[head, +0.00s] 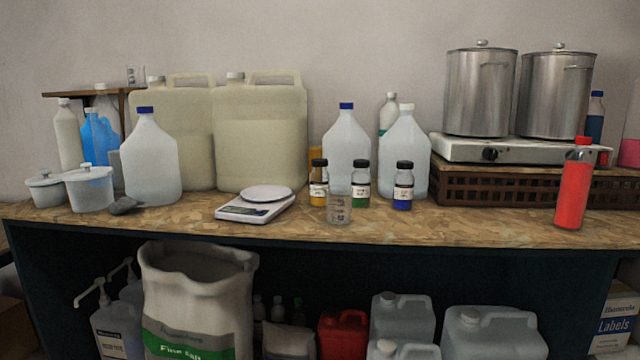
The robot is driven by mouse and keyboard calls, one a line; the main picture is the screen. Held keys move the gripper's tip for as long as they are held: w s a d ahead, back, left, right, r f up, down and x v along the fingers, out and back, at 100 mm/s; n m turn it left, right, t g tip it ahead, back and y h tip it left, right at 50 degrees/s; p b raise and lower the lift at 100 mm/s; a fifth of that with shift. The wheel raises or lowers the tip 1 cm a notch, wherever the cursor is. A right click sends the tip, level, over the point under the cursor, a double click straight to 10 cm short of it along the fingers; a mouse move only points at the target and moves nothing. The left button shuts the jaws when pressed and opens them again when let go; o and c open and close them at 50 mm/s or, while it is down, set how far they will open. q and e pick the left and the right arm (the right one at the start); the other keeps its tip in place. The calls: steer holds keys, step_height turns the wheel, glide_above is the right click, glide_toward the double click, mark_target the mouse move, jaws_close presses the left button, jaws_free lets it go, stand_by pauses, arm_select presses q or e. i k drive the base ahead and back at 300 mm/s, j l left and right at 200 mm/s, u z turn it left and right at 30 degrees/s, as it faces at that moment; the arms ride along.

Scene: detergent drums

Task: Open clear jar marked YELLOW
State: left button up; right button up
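Three small clear jars with black lids stand upright on the wood-chip-board counter (460,228), right of its middle. The jar with yellow content (318,191) is the leftmost; its lid is on, and its white label is too small to read. A clear measuring beaker (339,210) stands just in front and to its right. The jar with green content (360,192) stands right of it, and the jar with blue content (403,193) is farther right. Neither of my grippers shows in the head view.
A white scale (240,211) lies left of the jars. Large jugs, including a blue-capped one (347,148), stand close behind them. A red bottle (574,190) and a hot plate (460,150) with two steel pots are to the right. The counter's front strip is mostly clear.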

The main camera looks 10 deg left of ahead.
mark_target(319, 177)
steer(key=i+j+z, duration=0.1)
steer(key=i+j, duration=0.2)
steer(key=i+j+z, duration=0.1)
steer(key=i+j, duration=0.25)
steer(key=j, duration=0.2)
